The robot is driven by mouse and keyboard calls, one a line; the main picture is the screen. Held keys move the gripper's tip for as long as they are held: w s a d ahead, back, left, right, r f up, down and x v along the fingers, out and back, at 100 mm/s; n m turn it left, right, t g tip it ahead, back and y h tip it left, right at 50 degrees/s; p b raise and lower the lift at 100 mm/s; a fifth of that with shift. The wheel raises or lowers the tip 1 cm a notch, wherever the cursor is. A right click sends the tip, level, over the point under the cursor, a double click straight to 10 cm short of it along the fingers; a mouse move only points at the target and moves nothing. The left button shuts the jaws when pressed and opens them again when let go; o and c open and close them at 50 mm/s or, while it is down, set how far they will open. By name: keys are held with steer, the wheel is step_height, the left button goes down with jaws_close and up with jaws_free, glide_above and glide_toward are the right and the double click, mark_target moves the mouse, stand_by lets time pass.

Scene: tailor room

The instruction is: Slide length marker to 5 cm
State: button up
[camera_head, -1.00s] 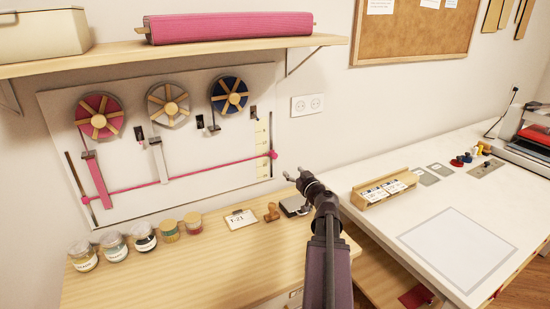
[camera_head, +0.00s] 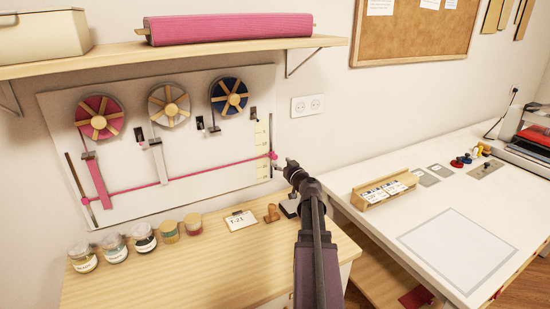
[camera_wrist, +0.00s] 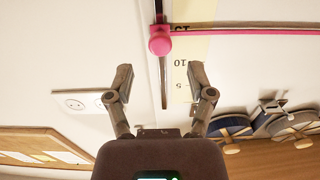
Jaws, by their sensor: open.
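The length marker is a pink knob (camera_head: 273,155) at the right end of a pink line across the white wall board. It sits on a dark vertical slot beside a pale yellow scale (camera_head: 262,142). In the wrist view the knob (camera_wrist: 160,42) is beyond the printed 10 on the scale (camera_wrist: 187,65), on the side away from the 5. My gripper (camera_head: 280,164) is just right of and slightly below the knob in the head view. In the wrist view my gripper (camera_wrist: 159,78) is open and empty, its fingers apart on either side of the slot, not touching the knob.
Pink, white and blue ribbon reels (camera_head: 98,118) hang on the board (camera_head: 215,165). A shelf (camera_head: 180,58) runs above. Lidded jars (camera_head: 113,247), a card reading T-21 (camera_head: 240,220) and a brown object (camera_head: 271,213) stand on the wooden counter below. A wall socket (camera_head: 306,105) is to the right.

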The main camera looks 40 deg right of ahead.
mark_target(276, 157)
steer(key=shift+x, duration=2.65)
jaws_close()
